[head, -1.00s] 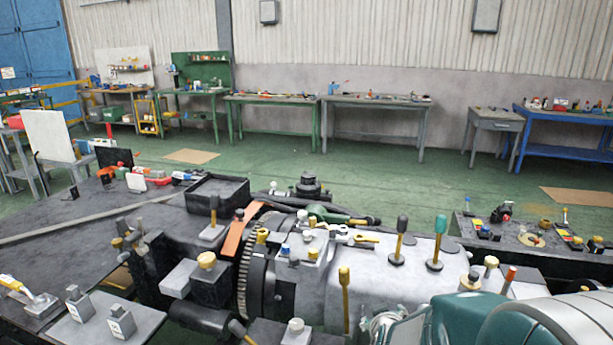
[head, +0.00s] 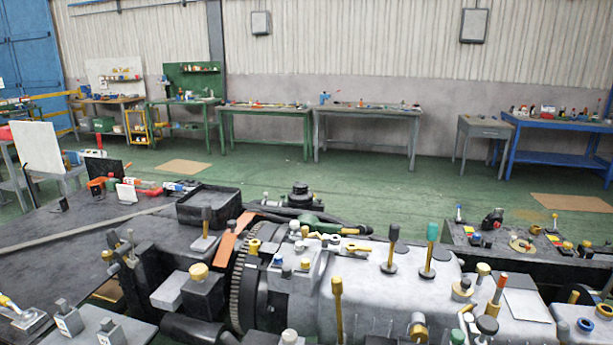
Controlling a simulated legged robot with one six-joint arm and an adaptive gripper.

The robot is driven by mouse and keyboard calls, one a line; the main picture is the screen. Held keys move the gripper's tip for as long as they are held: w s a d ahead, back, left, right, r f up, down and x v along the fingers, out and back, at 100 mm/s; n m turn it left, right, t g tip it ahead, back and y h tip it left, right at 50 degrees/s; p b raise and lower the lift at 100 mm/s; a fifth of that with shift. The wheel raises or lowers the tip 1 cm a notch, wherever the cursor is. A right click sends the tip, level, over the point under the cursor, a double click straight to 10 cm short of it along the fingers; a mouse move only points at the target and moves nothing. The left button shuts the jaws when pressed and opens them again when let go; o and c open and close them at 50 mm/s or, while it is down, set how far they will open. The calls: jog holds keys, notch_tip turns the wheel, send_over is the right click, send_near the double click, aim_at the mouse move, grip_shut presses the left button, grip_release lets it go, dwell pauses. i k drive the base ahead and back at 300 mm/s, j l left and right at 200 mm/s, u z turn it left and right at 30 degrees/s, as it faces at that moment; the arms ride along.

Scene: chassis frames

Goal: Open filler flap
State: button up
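No part is clearly marked as the filler flap. A flat pale square plate (head: 527,305) lies on the right part of the grey machine housing (head: 375,285); I cannot tell whether it is the flap. Brass-coloured caps and fittings, such as one at the housing's lower front (head: 418,327), sit near it. My gripper is not in view, so its place and state do not show.
Upright levers with a dark knob (head: 393,233) and a green knob (head: 432,233) stand on the housing. A toothed ring (head: 243,285) and a black open tray (head: 209,205) are to the left.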

aim_at(462, 289)
jog(key=i+l, duration=0.15)
jog(key=i, duration=0.25)
jog(key=i+l, duration=0.15)
jog(key=i, duration=0.2)
jog(key=i+l+z, duration=0.1)
jog(key=i, duration=0.3)
